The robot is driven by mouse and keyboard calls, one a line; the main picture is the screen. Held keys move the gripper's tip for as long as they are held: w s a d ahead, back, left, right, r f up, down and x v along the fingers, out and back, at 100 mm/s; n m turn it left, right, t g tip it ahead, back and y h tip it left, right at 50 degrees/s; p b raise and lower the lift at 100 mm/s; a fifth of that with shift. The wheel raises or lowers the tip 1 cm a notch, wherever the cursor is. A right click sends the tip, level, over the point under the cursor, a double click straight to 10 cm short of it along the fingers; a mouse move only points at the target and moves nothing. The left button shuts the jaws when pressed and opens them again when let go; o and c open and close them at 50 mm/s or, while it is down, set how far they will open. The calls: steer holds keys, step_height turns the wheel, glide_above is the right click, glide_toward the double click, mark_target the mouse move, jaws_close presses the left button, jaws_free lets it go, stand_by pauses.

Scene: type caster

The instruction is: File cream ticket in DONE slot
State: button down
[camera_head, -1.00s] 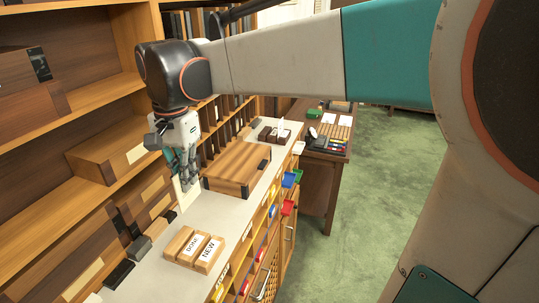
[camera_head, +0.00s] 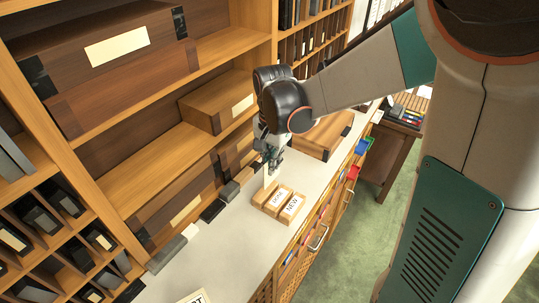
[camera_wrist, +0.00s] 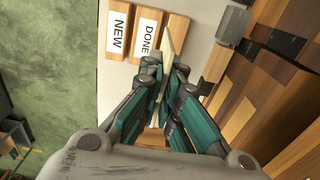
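My gripper (camera_head: 270,163) is shut on the cream ticket (camera_head: 269,181), which hangs upright below the fingers. In the wrist view, the ticket (camera_wrist: 169,50) shows as a thin pale strip between the fingertips (camera_wrist: 165,78). The wooden DONE block (camera_head: 266,200) stands on the pale counter, next to the wooden NEW block (camera_head: 287,214). The DONE label (camera_wrist: 147,37) is partly covered by a finger.
Dark and grey small blocks (camera_head: 213,210) line the counter (camera_head: 232,238) by the shelves. A wooden box (camera_head: 322,137) stands behind my gripper. Pigeonholes (camera_head: 60,240) fill the lower left. The near counter is mostly bare, with a lettered card (camera_head: 195,297) at the bottom edge.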

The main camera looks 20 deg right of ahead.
mark_target(272, 181)
stand_by(0.3)
steer(key=shift+f+b, duration=2.3)
steer(key=shift+f, duration=0.1)
steer(key=shift+f+b, duration=1.8)
steer(key=shift+f, duration=0.3)
steer(key=c, duration=1.7)
jaws_free()
steer(key=shift+r, duration=0.15)
steer(key=shift+r+p, duration=1.85)
steer(key=shift+r, duration=1.05)
steer(key=shift+f, duration=0.1)
